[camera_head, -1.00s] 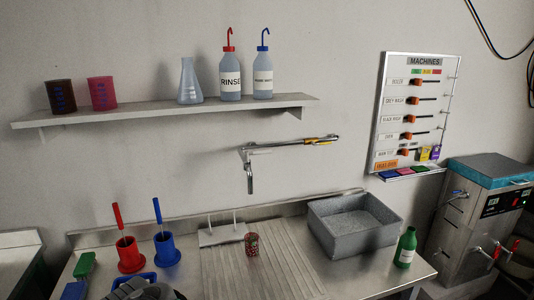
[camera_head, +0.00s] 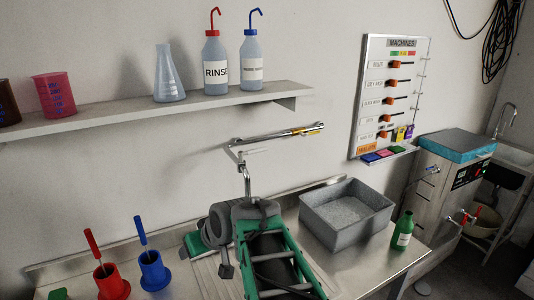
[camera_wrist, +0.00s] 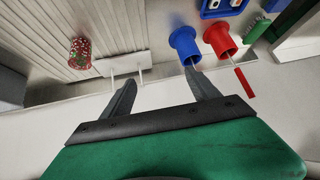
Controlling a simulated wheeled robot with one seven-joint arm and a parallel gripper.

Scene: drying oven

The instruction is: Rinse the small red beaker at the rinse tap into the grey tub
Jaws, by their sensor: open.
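The small red beaker (camera_wrist: 80,53) stands on the ribbed drainboard in the wrist view, with a speckled pattern. In the head view my arm hides it. My gripper (camera_wrist: 158,84) is open and empty, and its fingers are well apart from the beaker, which lies off to the left. In the head view my arm covers the middle of the counter and I cannot make out the fingertips. The grey tub (camera_head: 318,222) stands on the counter right of my arm.
A red holder (camera_head: 112,284) and a blue holder (camera_head: 153,271) with brushes stand at left. A white peg rack (camera_wrist: 122,72) is beside the beaker. A green bottle (camera_head: 403,230) stands right of the tub. A shelf (camera_head: 130,118) above carries beakers, a flask and wash bottles.

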